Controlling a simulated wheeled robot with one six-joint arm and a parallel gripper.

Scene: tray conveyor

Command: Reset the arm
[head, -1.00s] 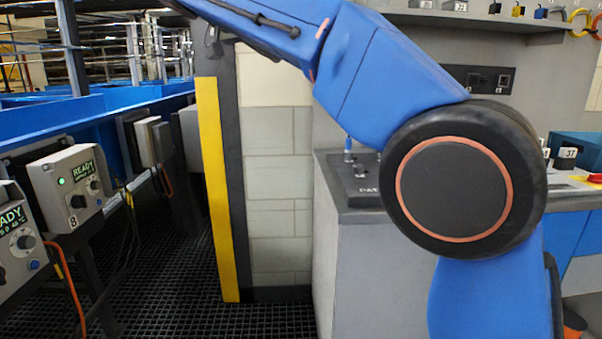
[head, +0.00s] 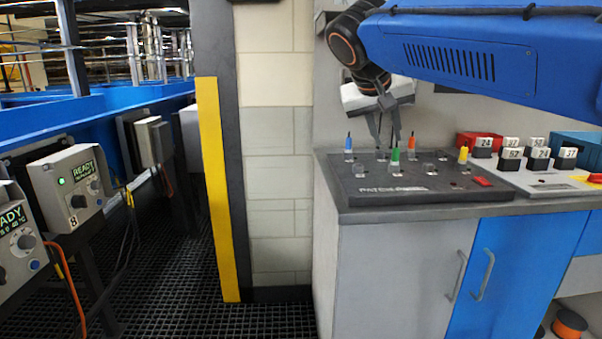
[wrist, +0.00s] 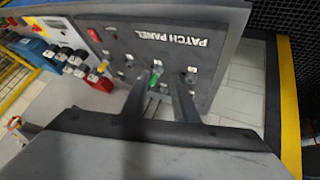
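My gripper (head: 387,136) hangs at the end of my blue arm, pointing down over the dark patch panel (head: 365,191) on the grey counter. Its two fingers stand apart with a gap between them. In the wrist view, the gripper (wrist: 158,88) reaches toward the panel (wrist: 215,62), and a green plug (wrist: 156,76) shows between the fingertips. In the head view, the green plug (head: 394,162) stands upright in the panel, just below the fingers. I cannot tell whether the fingers touch it.
Blue (head: 348,148), orange (head: 381,146) and yellow (head: 463,156) plugs stand in the panel. Numbered blocks (head: 511,158) and a red box (head: 470,142) are to the right. A yellow-edged post (head: 217,190) stands left of the counter. The grid floor there is clear.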

